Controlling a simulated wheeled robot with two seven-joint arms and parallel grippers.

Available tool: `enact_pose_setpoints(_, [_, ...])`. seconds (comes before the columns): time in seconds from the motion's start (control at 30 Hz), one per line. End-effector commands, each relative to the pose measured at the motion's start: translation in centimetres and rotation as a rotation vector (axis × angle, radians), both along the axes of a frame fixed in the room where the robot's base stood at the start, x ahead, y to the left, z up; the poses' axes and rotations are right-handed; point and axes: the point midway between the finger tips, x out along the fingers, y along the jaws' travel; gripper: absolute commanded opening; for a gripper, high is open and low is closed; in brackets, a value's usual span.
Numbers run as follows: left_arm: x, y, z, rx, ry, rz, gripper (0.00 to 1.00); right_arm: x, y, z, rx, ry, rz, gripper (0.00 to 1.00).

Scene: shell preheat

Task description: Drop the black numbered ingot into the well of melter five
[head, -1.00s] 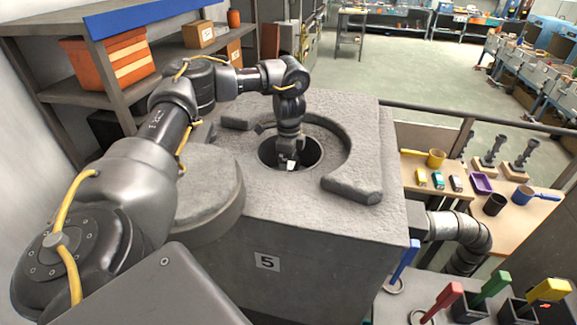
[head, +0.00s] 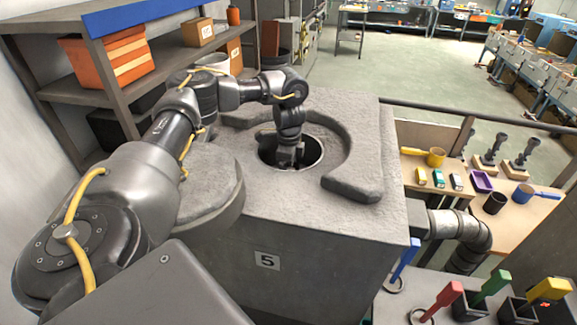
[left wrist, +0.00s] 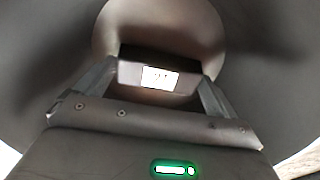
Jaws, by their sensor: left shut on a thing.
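My left gripper (head: 287,158) reaches down into the round well (head: 312,152) of the grey melter (head: 330,224) marked 5. In the left wrist view my left gripper (left wrist: 158,84) is shut on a dark ingot (left wrist: 130,75) with a white number label facing the camera. The ingot sits between the two fingers, and the curved well wall (left wrist: 270,60) surrounds it. In the head view the ingot is hidden by the gripper and the rim. My right gripper is in neither view.
A raised curved rim (head: 352,190) runs around the well's right side. A round slab (head: 205,200) juts out at the melter's left. A shelf (head: 70,80) with an orange crate (head: 105,60) stands behind my arm. A bench (head: 470,205) with cups and small ingots stands at the right.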

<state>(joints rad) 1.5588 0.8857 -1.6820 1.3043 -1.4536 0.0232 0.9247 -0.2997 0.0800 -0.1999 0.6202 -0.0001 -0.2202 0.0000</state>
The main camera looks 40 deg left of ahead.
Motion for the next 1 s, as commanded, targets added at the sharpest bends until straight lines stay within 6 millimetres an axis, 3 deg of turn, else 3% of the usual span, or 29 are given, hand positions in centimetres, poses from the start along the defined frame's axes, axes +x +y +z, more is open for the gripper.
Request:
enact_pose_setpoints(0.37, [0.1,0.0,0.6,0.0,-0.002,-0.002,1.0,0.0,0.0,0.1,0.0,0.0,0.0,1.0])
enact_pose_setpoints(0.57, [0.2,0.0,3.1,0.001,-0.006,-0.002,1.0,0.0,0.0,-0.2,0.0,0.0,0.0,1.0])
enact_pose_setpoints(1.0, [0.1,0.0,11.1,0.002,-0.005,-0.001,1.0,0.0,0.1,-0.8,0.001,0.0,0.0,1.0])
